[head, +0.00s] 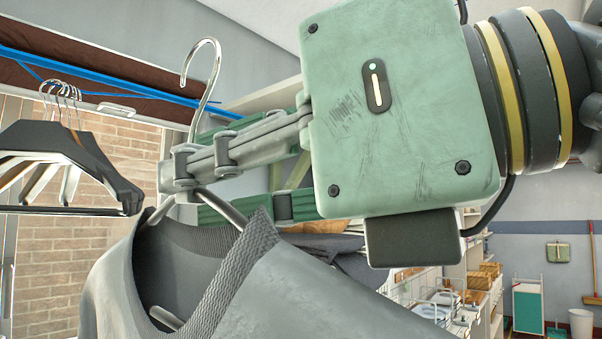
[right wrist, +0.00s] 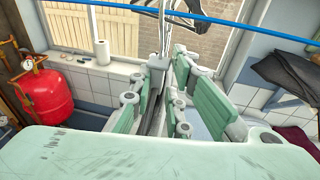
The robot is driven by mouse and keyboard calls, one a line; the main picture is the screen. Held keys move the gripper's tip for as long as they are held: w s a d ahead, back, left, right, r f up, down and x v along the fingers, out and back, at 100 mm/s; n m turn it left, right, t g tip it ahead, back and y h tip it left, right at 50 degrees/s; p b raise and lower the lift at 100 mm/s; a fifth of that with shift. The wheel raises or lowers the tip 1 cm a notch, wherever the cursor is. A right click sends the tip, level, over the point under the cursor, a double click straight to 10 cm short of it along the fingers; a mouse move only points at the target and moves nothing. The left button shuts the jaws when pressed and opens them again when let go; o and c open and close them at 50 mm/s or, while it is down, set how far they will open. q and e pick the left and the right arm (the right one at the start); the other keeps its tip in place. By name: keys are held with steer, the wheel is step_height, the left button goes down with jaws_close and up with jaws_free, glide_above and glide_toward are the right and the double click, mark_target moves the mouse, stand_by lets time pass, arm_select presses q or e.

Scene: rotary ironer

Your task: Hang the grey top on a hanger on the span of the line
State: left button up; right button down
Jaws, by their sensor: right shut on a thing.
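The grey top (head: 200,285) hangs on a metal hanger (head: 207,75) in the head view, at the bottom left. Its ribbed neck opening surrounds the hanger's lower arms. My right gripper (head: 190,170) is shut on the hanger's neck, just above the collar. The open hook sticks up above the fingers. The blue line (head: 150,97) runs behind and to the left of the hook, which appears apart from it. In the right wrist view the line (right wrist: 225,17) crosses the top, beyond my fingers (right wrist: 165,72). My left gripper is not in view.
Several dark and light hangers (head: 62,165) hang bunched at the left. A window with a brick wall (head: 120,150) outside lies behind. In the right wrist view a red gas cylinder (right wrist: 46,95) and a paper roll (right wrist: 102,51) stand at the left; dark cloth (right wrist: 283,75) shows at the right.

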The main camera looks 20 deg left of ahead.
steer(key=shift+x, duration=0.9)
steer(key=shift+w+a+f+b, duration=0.15)
steer(key=shift+a+f+b, duration=0.1)
steer(key=shift+f+b, duration=0.3)
steer(key=shift+w+a+f+b, duration=0.25)
steer(key=shift+f+b, duration=0.15)
steer(key=shift+b, duration=0.3)
